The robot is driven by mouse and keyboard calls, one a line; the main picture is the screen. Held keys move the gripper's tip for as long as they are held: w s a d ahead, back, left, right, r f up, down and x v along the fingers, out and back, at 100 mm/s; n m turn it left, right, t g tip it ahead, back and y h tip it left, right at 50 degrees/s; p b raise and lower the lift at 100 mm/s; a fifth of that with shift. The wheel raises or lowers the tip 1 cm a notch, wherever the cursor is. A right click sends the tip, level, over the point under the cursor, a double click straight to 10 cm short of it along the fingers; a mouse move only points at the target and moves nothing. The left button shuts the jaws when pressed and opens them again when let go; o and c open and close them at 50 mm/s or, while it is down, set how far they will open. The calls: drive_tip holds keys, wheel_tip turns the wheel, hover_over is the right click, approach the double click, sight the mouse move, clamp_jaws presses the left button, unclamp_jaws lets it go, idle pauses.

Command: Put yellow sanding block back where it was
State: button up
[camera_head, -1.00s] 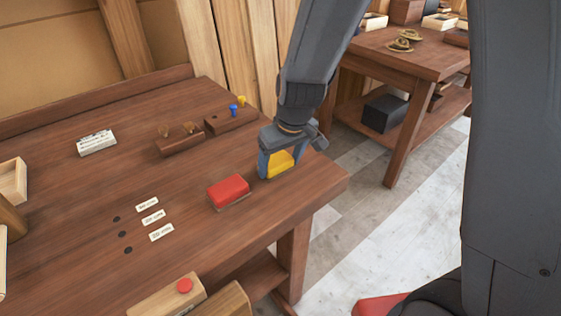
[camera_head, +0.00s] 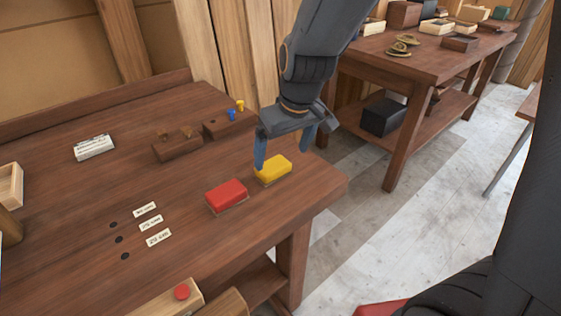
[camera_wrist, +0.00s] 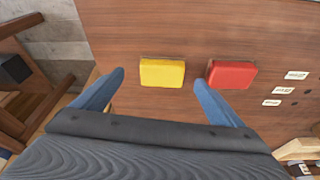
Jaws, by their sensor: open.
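The yellow sanding block (camera_head: 273,169) lies flat on the wooden bench near its right end, beside the red sanding block (camera_head: 227,194). A small gap separates the two blocks. My gripper (camera_head: 286,152) is open and empty, above and behind the yellow block. In the wrist view, the yellow block (camera_wrist: 162,73) lies ahead of my open gripper (camera_wrist: 160,82), in the span between the blue fingers and apart from both. The red block (camera_wrist: 231,74) lies to its right, close to the right fingertip.
The bench (camera_head: 185,235) has three dark holes with white labels (camera_head: 152,223) left of the blocks. Wooden holders (camera_head: 178,146) and a white box (camera_head: 95,147) stand farther back. Another table (camera_head: 425,62) stands behind at right. Bare bench top surrounds the blocks.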

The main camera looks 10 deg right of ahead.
drive_tip(key=a+v, duration=0.1)
drive_tip(key=v, duration=0.4)
drive_tip(key=s+d+f+m+g, duration=0.1)
drive_tip(key=s+d+f+m, duration=0.1)
drive_tip(key=s+d+f, duration=0.2)
drive_tip(key=s+d+f+m+g+h, duration=0.1)
drive_tip(key=s+d+f+m, duration=0.2)
drive_tip(key=d, duration=0.6)
drive_tip(key=s+f, duration=0.2)
drive_tip(key=s, duration=0.1)
drive_tip(key=shift+s+d+b, duration=0.3)
drive_tip(key=shift+d+b, duration=0.05)
